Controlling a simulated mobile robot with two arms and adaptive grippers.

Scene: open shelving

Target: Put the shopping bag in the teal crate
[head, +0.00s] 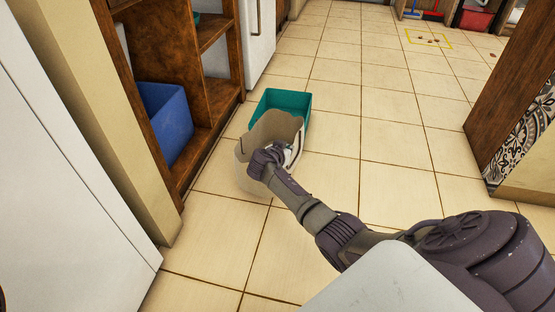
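The beige shopping bag (246,167) is in the middle of the head view, with its open top facing up. It overlaps the near side of the teal crate (291,101), which stands on the tiled floor behind it. I cannot tell whether the bag rests on the floor or hangs just above it. My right gripper (272,156) is at the bag's near right rim, overlapping it. Its fingers are hidden by the hand, so its grip does not show. My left gripper is not in view.
A brown wooden shelf unit (216,97) with a blue bin (168,119) stands left of the crate. A wooden panel (512,88) stands at the right. The tiled floor right of the crate is clear. A yellow floor marking (428,39) lies farther back.

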